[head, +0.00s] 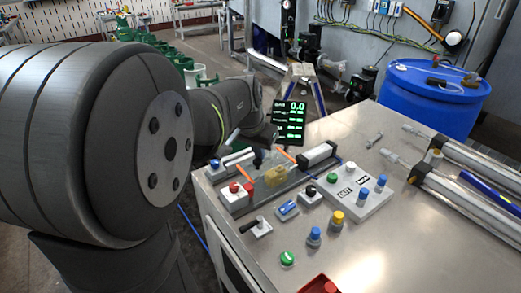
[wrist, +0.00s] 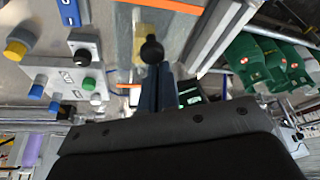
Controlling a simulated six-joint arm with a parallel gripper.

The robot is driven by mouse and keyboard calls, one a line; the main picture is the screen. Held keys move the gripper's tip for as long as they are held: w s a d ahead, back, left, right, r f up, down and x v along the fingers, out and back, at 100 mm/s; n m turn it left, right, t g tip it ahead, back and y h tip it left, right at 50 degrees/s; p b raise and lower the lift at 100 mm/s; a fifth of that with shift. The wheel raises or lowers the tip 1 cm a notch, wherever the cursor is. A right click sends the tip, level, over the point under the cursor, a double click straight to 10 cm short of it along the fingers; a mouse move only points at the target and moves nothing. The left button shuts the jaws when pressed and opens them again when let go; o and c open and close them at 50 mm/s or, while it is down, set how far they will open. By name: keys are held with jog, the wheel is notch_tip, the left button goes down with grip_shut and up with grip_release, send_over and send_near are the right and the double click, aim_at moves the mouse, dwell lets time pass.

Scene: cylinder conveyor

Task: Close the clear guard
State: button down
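The clear guard is hard to make out. Thin orange strips that seem to be its edges show at the fixture in the head view (head: 282,151), and an orange bar crosses the top of the wrist view (wrist: 172,5). A round black knob (wrist: 152,49) shows in the wrist view, with a yellowish block behind it. My gripper (wrist: 160,72) has its narrow dark fingers close together beside the knob. I cannot tell if they touch it. In the head view my forearm reaches to the fixture and the fingertips are not clear.
A grey control box (head: 350,192) with buttons and several loose knobs stand on the metal table (head: 300,235). A dark display (head: 290,122) stands behind. Metal rails (head: 470,190) lie right.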

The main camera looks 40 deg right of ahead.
aim_at(266, 157)
jog(key=shift+f, duration=0.1)
jog(key=d, duration=0.1)
jog(key=w+d+r, duration=0.1)
jog(key=d, duration=0.1)
jog(key=shift+w+d+r, duration=0.15)
jog(key=shift+w+d, duration=0.2)
jog(key=shift+w, duration=0.05)
jog(key=v, duration=0.9)
jog(key=shift+a+r, duration=0.25)
jog(key=shift+s, duration=0.1)
